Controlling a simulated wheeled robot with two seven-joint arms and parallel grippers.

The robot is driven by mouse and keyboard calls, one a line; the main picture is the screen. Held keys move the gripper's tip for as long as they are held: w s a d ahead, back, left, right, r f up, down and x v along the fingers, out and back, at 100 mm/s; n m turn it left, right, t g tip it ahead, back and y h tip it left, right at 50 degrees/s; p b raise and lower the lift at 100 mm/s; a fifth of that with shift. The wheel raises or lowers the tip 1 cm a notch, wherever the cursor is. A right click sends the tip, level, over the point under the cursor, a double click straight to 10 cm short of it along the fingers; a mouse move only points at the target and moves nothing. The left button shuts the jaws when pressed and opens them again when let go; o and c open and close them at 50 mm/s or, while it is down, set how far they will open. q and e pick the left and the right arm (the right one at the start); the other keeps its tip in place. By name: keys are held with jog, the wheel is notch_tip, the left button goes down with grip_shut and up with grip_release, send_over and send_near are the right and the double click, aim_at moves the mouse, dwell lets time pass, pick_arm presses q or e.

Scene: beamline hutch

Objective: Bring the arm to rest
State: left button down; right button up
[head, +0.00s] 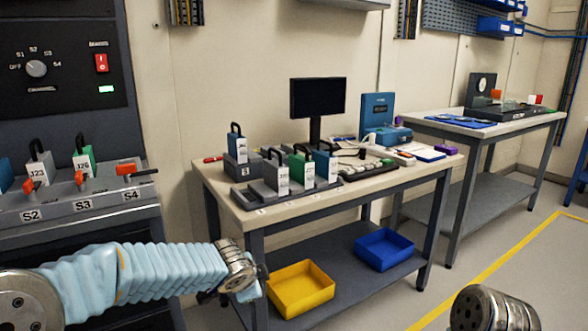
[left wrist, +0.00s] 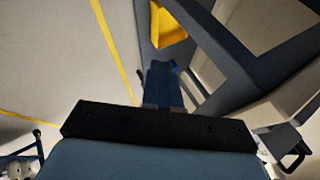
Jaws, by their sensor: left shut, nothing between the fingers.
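My left arm, in a light blue ribbed sleeve, reaches in from the lower left of the head view. Its gripper (head: 262,274) is in front of the near left leg of the workbench, below the bench top. In the left wrist view the gripper's fingers (left wrist: 161,75) are together with nothing between them. At the lower right of the head view a metal joint of my right arm shows; my right gripper is out of view.
The workbench (head: 230,205) carries labelled cases with handles and a monitor (head: 317,98). A yellow bin (head: 300,287) and a blue bin (head: 385,249) sit on its lower shelf. A control panel with switches (head: 85,205) stands left. Floor is open at right, by a yellow line.

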pick_arm(q)
jog(key=s+d+f+n+g+h, duration=0.1)
jog(key=s+f+n+g+h, duration=0.35)
jog(key=f, duration=1.05)
jog(key=s+a+f+n+g+y, duration=0.2)
jog(key=s+f+n, duration=1)
jog(key=s+f, duration=0.8)
jog(key=s, duration=0.4)
jog(key=shift+a, duration=0.35)
jog(key=shift+f+g, duration=0.1)
jog(key=shift+g, duration=0.15)
